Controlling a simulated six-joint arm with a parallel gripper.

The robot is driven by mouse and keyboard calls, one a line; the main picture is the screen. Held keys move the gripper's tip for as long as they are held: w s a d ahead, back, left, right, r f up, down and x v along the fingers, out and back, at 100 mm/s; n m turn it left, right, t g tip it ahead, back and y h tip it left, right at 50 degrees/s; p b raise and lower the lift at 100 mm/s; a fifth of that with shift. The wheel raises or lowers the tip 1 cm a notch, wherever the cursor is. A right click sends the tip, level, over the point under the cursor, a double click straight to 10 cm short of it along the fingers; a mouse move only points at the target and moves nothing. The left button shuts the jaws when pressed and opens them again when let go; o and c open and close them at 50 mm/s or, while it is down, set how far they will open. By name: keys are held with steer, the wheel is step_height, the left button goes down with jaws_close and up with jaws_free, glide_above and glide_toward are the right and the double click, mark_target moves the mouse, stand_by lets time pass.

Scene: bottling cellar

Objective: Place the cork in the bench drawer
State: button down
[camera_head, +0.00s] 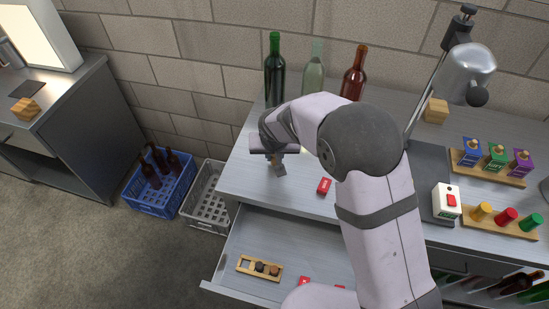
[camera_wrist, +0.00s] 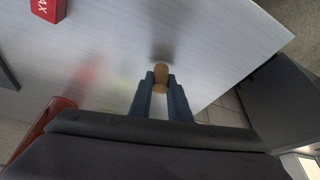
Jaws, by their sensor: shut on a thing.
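In the wrist view the cork (camera_wrist: 161,70), a small brown cylinder, sits between the fingertips of my gripper (camera_wrist: 160,82), which is shut on it. In the head view my gripper (camera_head: 280,170) is over the left part of the bench top (camera_head: 245,178); my arm and wrist hide most of the cork there. The bench drawer (camera_head: 315,245) is pulled open below the bench's front edge, to the front of my gripper. My arm covers its right part.
A wooden holder (camera_head: 259,268) with dark round pieces and small red boxes (camera_head: 304,281) lie in the drawer. A red box (camera_head: 324,186) lies on the bench right of my gripper. Bottles (camera_head: 274,70) stand behind. Crates (camera_head: 160,183) stand on the floor at left.

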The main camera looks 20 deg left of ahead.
step_height(320, 180, up, 9)
steer(key=shift+f+b, duration=0.1)
steer(key=shift+b, duration=0.75)
steer(key=s+d+f+m, duration=0.1)
steer(key=d, duration=0.8)
steer(key=s+d+f+m, duration=0.1)
steer(key=d+f, duration=0.1)
steer(key=d, duration=0.8)
steer(key=s+d+f+m+h, duration=0.1)
steer(key=d+f, duration=0.1)
steer(key=d, duration=0.8)
steer(key=shift+s+d, duration=0.1)
steer(key=shift+s, duration=0.05)
steer(key=shift+s+d+f, duration=0.15)
steer(key=shift+s+d, duration=0.15)
steer(key=shift+d, duration=0.2)
steer(key=shift+a, duration=0.1)
